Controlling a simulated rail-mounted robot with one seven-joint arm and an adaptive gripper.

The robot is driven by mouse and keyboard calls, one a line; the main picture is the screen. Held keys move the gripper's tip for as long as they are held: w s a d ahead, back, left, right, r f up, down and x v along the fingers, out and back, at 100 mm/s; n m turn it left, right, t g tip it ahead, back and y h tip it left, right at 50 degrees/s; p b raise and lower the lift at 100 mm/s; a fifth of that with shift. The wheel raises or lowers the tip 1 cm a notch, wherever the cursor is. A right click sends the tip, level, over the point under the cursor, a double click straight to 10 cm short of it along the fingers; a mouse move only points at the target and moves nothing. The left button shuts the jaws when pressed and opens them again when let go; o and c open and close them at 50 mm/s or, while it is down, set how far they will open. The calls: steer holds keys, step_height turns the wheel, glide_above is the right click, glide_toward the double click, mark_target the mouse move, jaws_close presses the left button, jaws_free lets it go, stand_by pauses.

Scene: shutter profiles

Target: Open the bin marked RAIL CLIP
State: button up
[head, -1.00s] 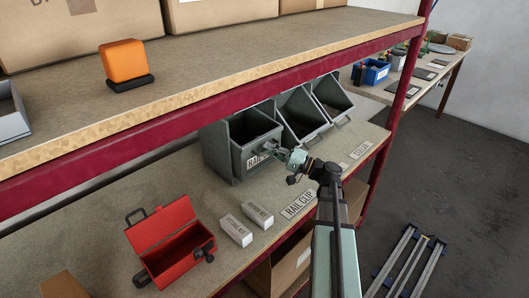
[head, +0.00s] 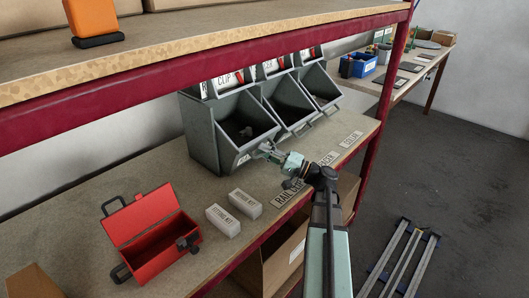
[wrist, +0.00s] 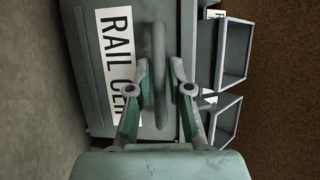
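The RAIL CLIP bin (head: 203,135) is the leftmost grey tilting bin on the shelf. Its front is tipped outward, and the inside shows with small dark items in it. In the wrist view its front (wrist: 80,60) carries the RAIL CLIP label (wrist: 117,60), partly hidden by a finger. The bar handle (wrist: 158,45) stands between my fingertips. My gripper (head: 262,151) is at the front of this bin.
Two more open grey bins (head: 290,103) stand directly to the right. A red toolbox (head: 150,235) and two small white boxes (head: 233,212) lie on the lower shelf at left. A RAIL CLIP plate (head: 289,194) lies beneath my arm. The upper shelf's red beam (head: 150,88) runs above.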

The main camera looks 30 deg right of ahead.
stand_by(0.3)
steer(key=v, duration=1.2)
